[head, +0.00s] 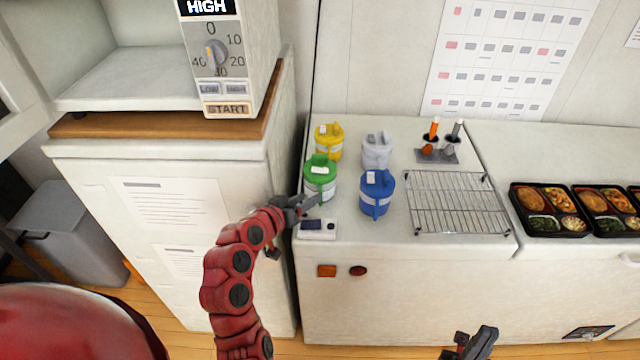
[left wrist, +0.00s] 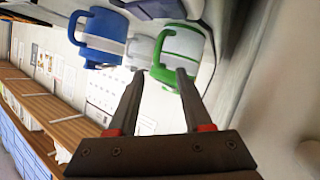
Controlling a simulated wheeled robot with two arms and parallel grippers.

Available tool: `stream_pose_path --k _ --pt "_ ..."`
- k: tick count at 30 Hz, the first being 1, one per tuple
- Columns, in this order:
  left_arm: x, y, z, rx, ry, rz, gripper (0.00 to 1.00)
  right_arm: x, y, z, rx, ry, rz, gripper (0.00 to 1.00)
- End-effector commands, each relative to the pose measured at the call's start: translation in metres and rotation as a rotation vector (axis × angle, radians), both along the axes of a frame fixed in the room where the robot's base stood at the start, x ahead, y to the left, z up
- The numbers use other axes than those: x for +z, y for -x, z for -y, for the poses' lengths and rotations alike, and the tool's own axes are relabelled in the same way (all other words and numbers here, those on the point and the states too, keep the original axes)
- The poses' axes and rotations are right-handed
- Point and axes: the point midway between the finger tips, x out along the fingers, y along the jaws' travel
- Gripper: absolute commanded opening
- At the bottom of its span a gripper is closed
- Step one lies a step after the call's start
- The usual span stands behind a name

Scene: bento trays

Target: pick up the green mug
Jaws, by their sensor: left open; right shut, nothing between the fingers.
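The green mug (head: 320,185), with a white label band and a lid, stands upright at the left end of the white counter. My left gripper (head: 305,204) is open, just in front of it and slightly to the left. In the left wrist view, the green mug (left wrist: 183,48) lies beyond the open fingertips (left wrist: 160,75). Its handle shows between the fingertips, and the right-hand finger overlaps the mug's edge. I cannot tell whether a finger touches it. My right gripper (head: 474,345) is shut and empty, low at the bottom edge of the head view.
A blue mug (head: 377,199) stands right of the green one, a yellow mug (head: 329,145) behind it and a grey mug (head: 376,155) behind right. A small white device (head: 317,230) lies at the counter's front edge. A wire rack (head: 455,203) and bento trays (head: 550,232) are further right.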

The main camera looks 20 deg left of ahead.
Motion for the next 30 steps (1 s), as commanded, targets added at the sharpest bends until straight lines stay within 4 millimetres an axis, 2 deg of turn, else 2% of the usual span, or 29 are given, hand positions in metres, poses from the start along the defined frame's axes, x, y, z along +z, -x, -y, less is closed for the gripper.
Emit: stream_pose_path --k 6,12,18,20,27,30 --pt "-0.012 -0.019 0.014 -0.006 0.0 -0.008 0.5 0.021 0.0 0.0 0.0 0.0 0.0 0.0" --pt "-0.022 -0.037 0.017 -0.002 -0.001 -0.005 0.5 0.026 0.0 0.0 0.0 0.0 0.0 0.0" --pt "-0.023 -0.038 0.017 0.0 -0.001 -0.001 0.5 0.025 0.0 0.0 0.0 0.0 0.0 0.0" --pt "-0.023 -0.038 0.017 0.0 -0.001 -0.001 0.43 0.025 0.0 0.0 0.0 0.0 0.0 0.0" --pt "-0.022 -0.038 0.017 -0.001 0.0 -0.002 0.0 0.025 0.0 0.0 0.0 0.0 0.0 0.0" --pt "-0.022 -0.038 0.017 0.0 0.0 -0.001 0.0 0.025 0.0 0.0 0.0 0.0 0.0 0.0"
